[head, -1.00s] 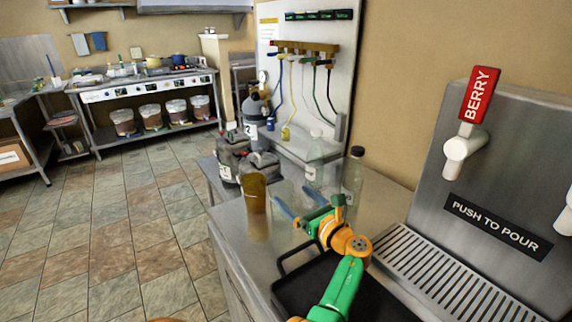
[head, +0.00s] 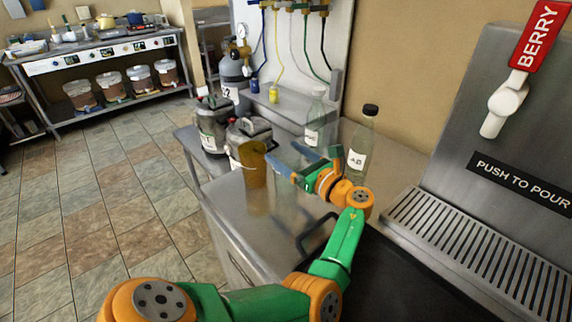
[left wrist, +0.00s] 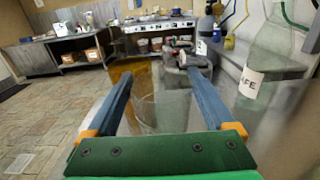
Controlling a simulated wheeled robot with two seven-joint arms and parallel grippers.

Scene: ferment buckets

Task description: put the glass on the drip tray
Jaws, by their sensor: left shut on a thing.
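My left gripper (head: 285,155) is over the steel counter, left of the dispenser. In the left wrist view its blue fingers (left wrist: 158,76) are shut on a clear, empty-looking glass (left wrist: 163,112), which appears upright. In the head view this glass is hard to make out against the counter. An amber glass (head: 253,165) stands just beyond it, and it shows behind the left finger in the wrist view (left wrist: 128,72). The slatted drip tray (head: 425,222) lies to the right under the white BERRY tap (head: 503,108), clear of the gripper. My right gripper is not in view.
A black tray (head: 400,285) with a raised handle lies before the drip tray, partly under my left arm. Two clear labelled bottles (head: 361,150) (head: 315,125) stand behind the gripper. Grey-lidded jugs (head: 212,128) stand to the left. The drip tray's visible slats are bare.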

